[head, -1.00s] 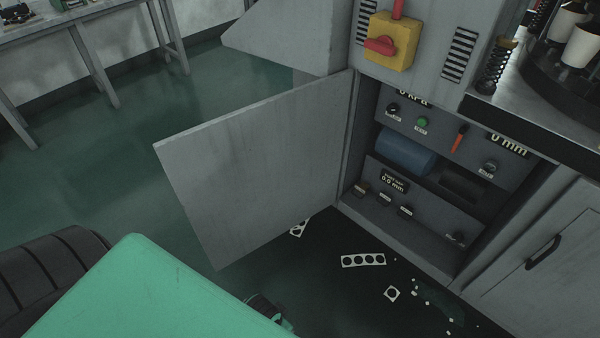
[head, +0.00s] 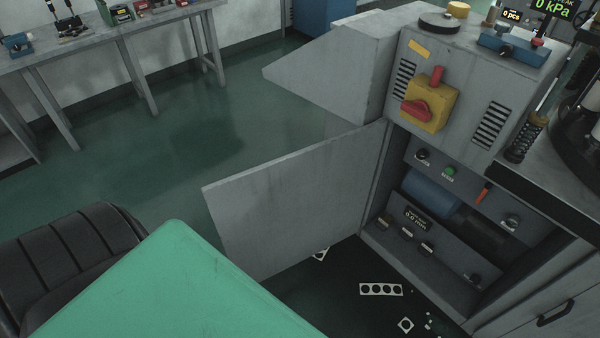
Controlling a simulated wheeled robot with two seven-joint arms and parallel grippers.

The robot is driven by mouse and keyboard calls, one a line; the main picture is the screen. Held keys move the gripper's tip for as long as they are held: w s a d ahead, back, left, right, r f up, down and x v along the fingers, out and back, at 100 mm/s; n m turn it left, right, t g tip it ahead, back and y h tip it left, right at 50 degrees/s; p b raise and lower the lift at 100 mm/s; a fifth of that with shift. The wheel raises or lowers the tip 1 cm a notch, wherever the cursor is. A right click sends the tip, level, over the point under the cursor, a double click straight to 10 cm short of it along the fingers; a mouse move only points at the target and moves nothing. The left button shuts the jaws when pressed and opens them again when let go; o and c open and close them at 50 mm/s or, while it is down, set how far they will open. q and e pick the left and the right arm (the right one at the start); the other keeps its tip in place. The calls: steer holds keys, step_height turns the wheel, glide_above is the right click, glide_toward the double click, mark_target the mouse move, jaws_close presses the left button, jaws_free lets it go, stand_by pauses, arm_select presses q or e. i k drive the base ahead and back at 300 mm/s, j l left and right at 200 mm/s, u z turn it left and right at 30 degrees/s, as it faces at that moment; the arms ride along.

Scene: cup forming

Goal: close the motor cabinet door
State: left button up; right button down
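The motor cabinet door (head: 300,200) is a grey panel. It stands wide open, swung out to the left from its hinge edge beside the cabinet opening. The open motor cabinet (head: 385,222) shows a blue cylinder (head: 432,190), a green button (head: 449,171), an orange-red lever (head: 482,192) and several small knobs and labels inside. Neither gripper shows in the head view. A dark ridged part and a green panel fill the lower left and hide the floor there.
A yellow box with a red rotary switch (head: 428,108) sits on the machine front above the opening. A workbench (head: 110,35) with tools stands at the back left. Punched scrap strips (head: 381,289) lie on the floor below the cabinet. The green floor (head: 190,130) left of the door is clear.

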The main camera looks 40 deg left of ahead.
mark_target(272, 216)
steer(key=j+z, duration=0.15)
steer(key=j, duration=0.35)
steer(key=j+z, duration=0.2)
steer(key=j, duration=0.25)
steer(key=k+j+z, duration=0.15)
steer(key=j, duration=0.35)
steer(key=k+j+z, duration=0.2)
steer(key=j, duration=0.25)
steer(key=j+z, duration=0.15)
steer(key=j, duration=0.3)
